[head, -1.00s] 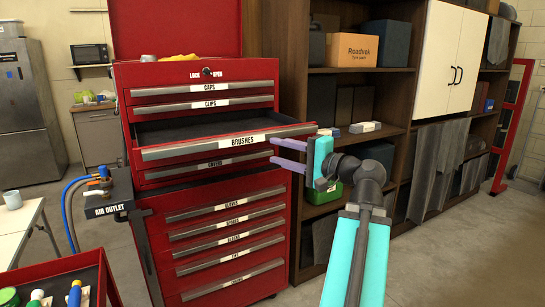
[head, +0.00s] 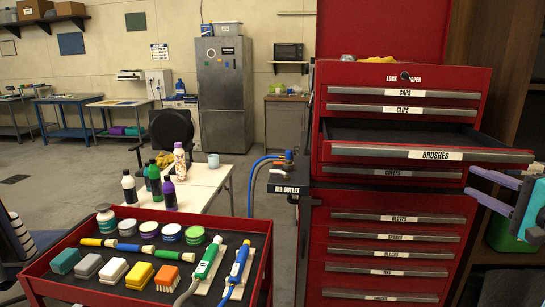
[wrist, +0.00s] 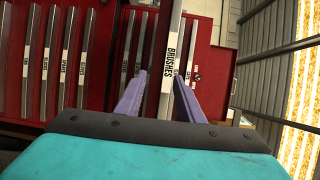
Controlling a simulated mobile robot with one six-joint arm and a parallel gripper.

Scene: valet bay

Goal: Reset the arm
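My gripper (head: 470,180) is at the right edge of the head view, just right of and below the right end of the pulled-out BRUSHES drawer (head: 425,155). Its two purple fingers are apart, with nothing held between them. In the wrist view the open fingers (wrist: 160,77) point toward the red cabinet, and the BRUSHES handle (wrist: 172,50) shows between and beyond them. I cannot tell the exact gap to the handle. Most of my arm is out of the head view.
The red tool cabinet (head: 384,212) has its other drawers shut. A red tray cart (head: 50,286) with brushes, jars and tools stands front left. A white table (head: 205,182) holds bottles. An air outlet (head: 284,189) with hoses is on the cabinet's left. Open floor lies at back left.

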